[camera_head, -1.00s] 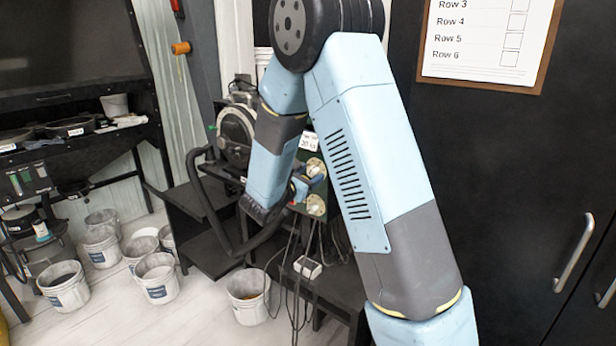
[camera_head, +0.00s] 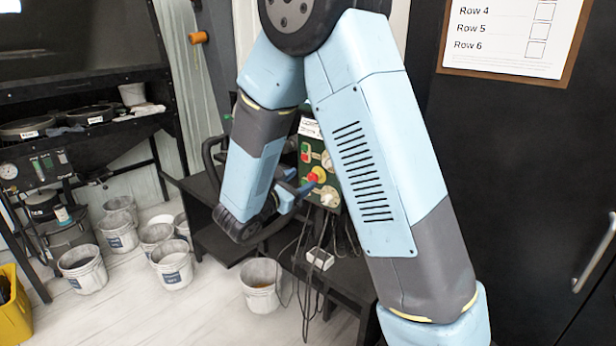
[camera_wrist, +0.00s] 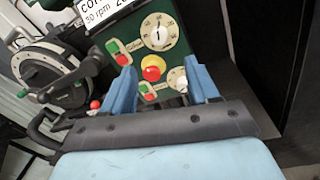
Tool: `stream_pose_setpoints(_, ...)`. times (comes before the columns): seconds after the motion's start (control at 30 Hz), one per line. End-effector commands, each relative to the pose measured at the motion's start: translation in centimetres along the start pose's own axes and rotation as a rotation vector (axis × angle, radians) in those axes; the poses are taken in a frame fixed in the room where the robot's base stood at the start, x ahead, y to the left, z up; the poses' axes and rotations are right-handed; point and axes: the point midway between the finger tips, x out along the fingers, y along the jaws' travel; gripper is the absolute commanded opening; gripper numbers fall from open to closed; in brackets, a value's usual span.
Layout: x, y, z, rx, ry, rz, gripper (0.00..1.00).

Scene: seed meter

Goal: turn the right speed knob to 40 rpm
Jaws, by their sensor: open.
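The dark green control box (camera_head: 334,180) has two dial knobs on its right side. In the wrist view the upper knob (camera_wrist: 158,33) is white on a pale round dial, with its pointer ridge roughly upright. The lower knob (camera_wrist: 179,80) is partly hidden by my gripper's right finger. A red button on a yellow base (camera_wrist: 153,68) sits between them. I cannot read which knob is labelled right, nor the dial numbers. My gripper (camera_wrist: 160,78) is open and empty, facing the box with its blue fingers apart; in the head view it is just left of the box (camera_head: 298,192).
Green and red push buttons (camera_wrist: 118,52) lie left of the knobs. A white sign (camera_wrist: 100,12) above reads partly "30 rpm". A round metal machine (camera_wrist: 50,75) stands left. Cables hang below the box. A black cabinet (camera_head: 520,170) is at right; several white buckets (camera_head: 172,266) stand on the floor.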

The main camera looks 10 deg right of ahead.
Motion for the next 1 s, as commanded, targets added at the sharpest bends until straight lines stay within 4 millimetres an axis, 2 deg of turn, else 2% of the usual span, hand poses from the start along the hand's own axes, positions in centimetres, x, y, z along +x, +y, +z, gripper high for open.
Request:
stream_pose_setpoints(0.2, -1.43, -0.01, 0.0, 0.0, 0.0, 0.0, 0.59)
stream_pose_setpoints(0.57, -1.5, 0.0, 0.0, -0.008, 0.0, 0.0, 0.6)
stream_pose_setpoints(0.9, -1.09, 0.15, 0.01, -0.31, -0.005, -0.004, 0.6)
stream_pose_setpoints(1.0, -0.83, 0.15, 0.02, -0.352, -0.005, -0.005, 0.6)
